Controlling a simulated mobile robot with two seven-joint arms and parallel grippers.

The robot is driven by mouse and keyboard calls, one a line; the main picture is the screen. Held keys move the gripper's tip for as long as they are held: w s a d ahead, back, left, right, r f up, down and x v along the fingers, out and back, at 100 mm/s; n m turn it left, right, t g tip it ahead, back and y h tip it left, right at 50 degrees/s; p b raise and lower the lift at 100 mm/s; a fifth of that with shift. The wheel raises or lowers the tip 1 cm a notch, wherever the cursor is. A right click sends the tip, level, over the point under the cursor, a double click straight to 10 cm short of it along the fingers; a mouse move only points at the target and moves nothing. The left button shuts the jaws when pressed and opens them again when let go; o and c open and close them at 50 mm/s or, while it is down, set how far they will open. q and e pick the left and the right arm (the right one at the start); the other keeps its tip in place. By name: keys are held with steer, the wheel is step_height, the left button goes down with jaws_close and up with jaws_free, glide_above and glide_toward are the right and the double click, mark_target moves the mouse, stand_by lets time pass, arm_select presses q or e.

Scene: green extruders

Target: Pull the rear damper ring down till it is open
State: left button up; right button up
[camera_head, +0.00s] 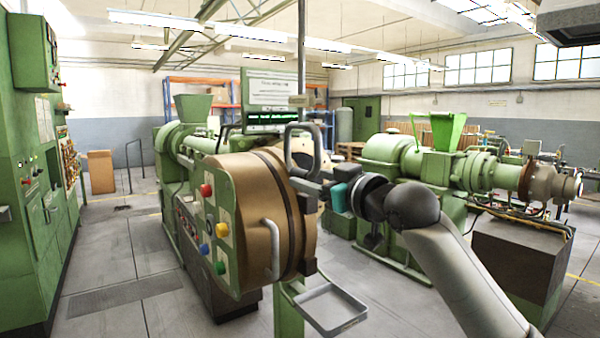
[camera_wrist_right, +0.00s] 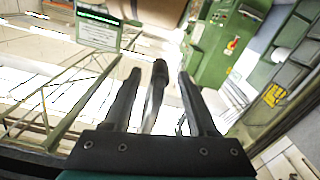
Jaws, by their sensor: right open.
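A dark grey ring (camera_head: 288,148), a rounded loop, hangs upright below a thin vertical rod in the head view. My right gripper (camera_head: 305,182) is at the lower part of this loop, reaching in from the right. In the right wrist view the two fingers of my right gripper (camera_wrist_right: 158,92) stand apart, and a grey bar (camera_wrist_right: 152,108), which looks like part of the ring, lies between them. I cannot tell whether either finger touches it. My left gripper is not in view.
A brown drum-shaped machine front (camera_head: 240,205) with coloured buttons stands close to the left of the gripper. A small grey tray (camera_head: 330,308) sits below it. A green extruder (camera_head: 390,150) stands at the right. A green control cabinet (camera_head: 30,230) lines the left; floor between is clear.

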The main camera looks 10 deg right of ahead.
mark_target(300, 175)
steer(key=shift+x, duration=2.1)
jaws_close()
